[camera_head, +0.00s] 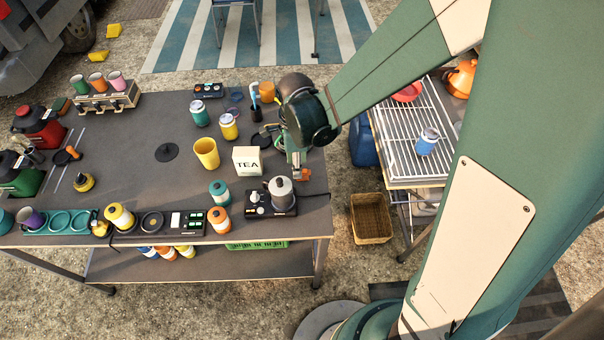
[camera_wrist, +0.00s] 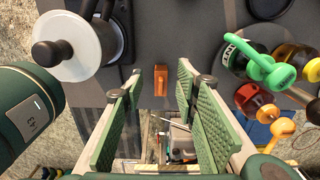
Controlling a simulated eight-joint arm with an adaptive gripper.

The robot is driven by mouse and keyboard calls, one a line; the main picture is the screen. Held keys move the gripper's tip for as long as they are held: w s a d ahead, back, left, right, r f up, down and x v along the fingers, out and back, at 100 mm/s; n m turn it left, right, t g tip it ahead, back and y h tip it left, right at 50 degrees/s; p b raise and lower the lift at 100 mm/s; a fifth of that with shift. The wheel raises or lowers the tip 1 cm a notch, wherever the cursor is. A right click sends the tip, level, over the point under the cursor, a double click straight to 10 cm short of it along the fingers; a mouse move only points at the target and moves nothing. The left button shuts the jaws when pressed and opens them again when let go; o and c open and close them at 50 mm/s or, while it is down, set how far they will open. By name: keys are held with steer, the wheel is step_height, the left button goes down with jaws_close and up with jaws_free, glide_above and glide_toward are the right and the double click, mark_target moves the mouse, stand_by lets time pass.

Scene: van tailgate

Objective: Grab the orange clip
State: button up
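The orange clip (camera_head: 303,174) lies near the right edge of the dark table, just right of the moka pot. I cannot tell whether both belong to the clip. My gripper (camera_head: 297,160) reaches down over the table's right side, right at the clip in the head view. In the wrist view my gripper (camera_wrist: 160,82) is open, with its green pads well apart and nothing clamped. Whether a finger touches the clip is unclear.
The silver moka pot (camera_head: 281,191) stands on a black burner close by, at upper left in the wrist view (camera_wrist: 75,45). The TEA box (camera_head: 247,161) stands left of my gripper. A wire rack (camera_head: 398,135) and a wicker basket (camera_head: 370,222) are beyond the table's right edge.

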mark_target(304, 174)
steer(key=shift+f, duration=0.1)
steer(key=shift+w+f+b, duration=0.1)
steer(key=shift+f+b, duration=0.4)
steer(key=shift+f, duration=2)
steer(key=c, duration=0.8)
